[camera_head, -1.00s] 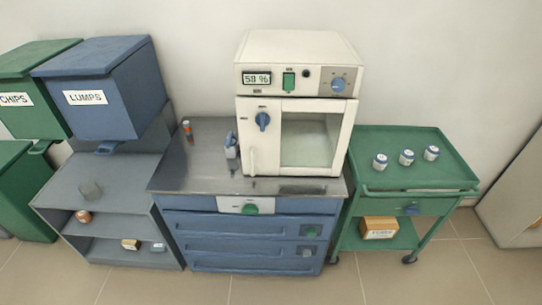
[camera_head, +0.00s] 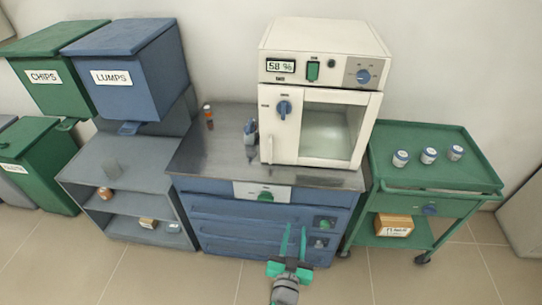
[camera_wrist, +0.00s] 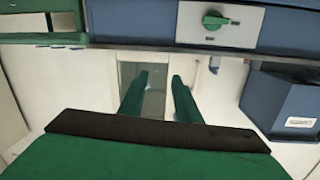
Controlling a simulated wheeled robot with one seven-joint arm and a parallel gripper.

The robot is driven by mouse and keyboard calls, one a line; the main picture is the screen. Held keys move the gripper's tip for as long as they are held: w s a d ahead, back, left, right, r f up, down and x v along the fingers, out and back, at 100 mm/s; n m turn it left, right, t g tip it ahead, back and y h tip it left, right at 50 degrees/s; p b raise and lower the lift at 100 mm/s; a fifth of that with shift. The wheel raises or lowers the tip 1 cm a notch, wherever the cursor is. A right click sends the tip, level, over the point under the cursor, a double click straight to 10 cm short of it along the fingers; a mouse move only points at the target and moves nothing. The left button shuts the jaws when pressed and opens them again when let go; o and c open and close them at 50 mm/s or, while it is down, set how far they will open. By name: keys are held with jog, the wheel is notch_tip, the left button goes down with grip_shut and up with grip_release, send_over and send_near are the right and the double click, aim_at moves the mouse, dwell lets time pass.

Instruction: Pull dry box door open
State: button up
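The white dry box (camera_head: 264,110) stands on a steel-topped blue cabinet. Its door, with a glass window (camera_head: 325,135), a blue knob (camera_head: 284,107) and an upright white handle (camera_head: 270,149) at the left edge, looks closed. A display above reads 58 %. My gripper (camera_head: 295,228) has two green fingers, spread apart and empty. It is in front of the cabinet drawers, lower than the dry box and apart from the handle. The wrist view is upside down. There the fingers (camera_wrist: 160,75) overlap the window (camera_wrist: 155,100), with a gap between them.
The cabinet's top panel carries a green knob (camera_head: 265,197). An orange-capped tube (camera_head: 209,117) and a blue-grey item (camera_head: 250,132) stand left of the dry box. A green cart (camera_head: 400,177) with jars is at right; a grey shelf (camera_head: 95,172) and bins are at left.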

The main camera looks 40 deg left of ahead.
aim_at(270, 151)
jog(key=w+a+r+n+g+y, duration=0.1)
jog(key=w+a+r+n+y, duration=0.1)
jog(key=w+a+r, duration=0.45)
jog(key=w+a+r+n+g+y, duration=0.1)
jog(key=w+a+r+n+y, duration=0.15)
jog(key=a, duration=0.65)
jog(key=x, duration=1)
jog(key=shift+a, duration=0.3)
jog(key=shift+d, duration=0.1)
grip_shut()
